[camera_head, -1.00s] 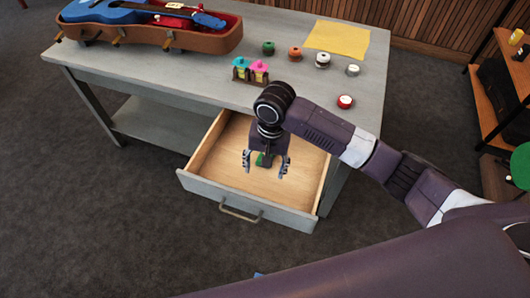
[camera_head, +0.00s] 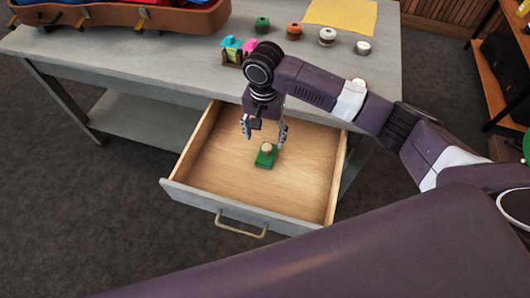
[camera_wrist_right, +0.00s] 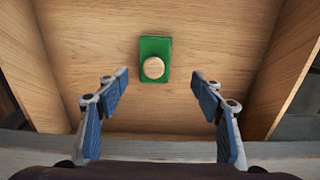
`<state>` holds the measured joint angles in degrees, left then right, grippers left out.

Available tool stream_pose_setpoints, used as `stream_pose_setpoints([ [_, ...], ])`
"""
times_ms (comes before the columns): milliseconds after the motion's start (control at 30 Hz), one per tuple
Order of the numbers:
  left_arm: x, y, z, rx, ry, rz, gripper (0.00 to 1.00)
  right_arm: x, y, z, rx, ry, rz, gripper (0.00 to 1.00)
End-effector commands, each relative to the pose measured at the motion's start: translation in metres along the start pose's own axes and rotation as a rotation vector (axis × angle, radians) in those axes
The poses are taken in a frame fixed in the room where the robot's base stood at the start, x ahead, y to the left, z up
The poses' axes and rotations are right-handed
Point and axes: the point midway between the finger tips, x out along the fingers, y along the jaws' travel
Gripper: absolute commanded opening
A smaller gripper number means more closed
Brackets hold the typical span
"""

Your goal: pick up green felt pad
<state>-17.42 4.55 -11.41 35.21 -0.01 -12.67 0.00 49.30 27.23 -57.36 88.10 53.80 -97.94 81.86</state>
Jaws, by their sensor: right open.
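The green felt pad (camera_head: 264,161) lies on the bottom of the open wooden drawer (camera_head: 213,181), with a round light wooden knob (camera_head: 267,148) on it. In the right wrist view the pad (camera_wrist_right: 155,47) and its knob (camera_wrist_right: 154,68) show beyond the fingertips, near the middle. My right gripper (camera_head: 264,132) is open and empty over the drawer, pointing down. In the right wrist view its two blue-padded fingers (camera_wrist_right: 160,82) stand wide apart, with the pad between their lines but farther off. My left gripper is not in view.
The grey table (camera_head: 180,62) holds a brown instrument case (camera_head: 130,15), a small rack with coloured items (camera_head: 236,52), several round knobbed pieces and a yellow cloth (camera_head: 342,14). The drawer walls surround the pad; the drawer floor around it is clear.

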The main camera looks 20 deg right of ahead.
Motion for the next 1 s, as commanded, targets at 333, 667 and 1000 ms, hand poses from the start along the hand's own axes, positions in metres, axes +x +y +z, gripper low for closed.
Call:
stream_pose_setpoints([
  [333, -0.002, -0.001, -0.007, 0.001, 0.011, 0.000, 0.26, 0.042, 0.007, 0.001, 0.000, -0.002, 0.005, 0.61],
  [667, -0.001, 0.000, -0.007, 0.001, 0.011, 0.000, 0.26, 0.073, 0.008, 0.001, -0.002, 0.001, 0.001, 0.61],
  [1000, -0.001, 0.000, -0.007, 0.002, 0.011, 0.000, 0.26, 0.073, 0.008, 0.002, -0.002, 0.000, 0.000, 0.42],
])
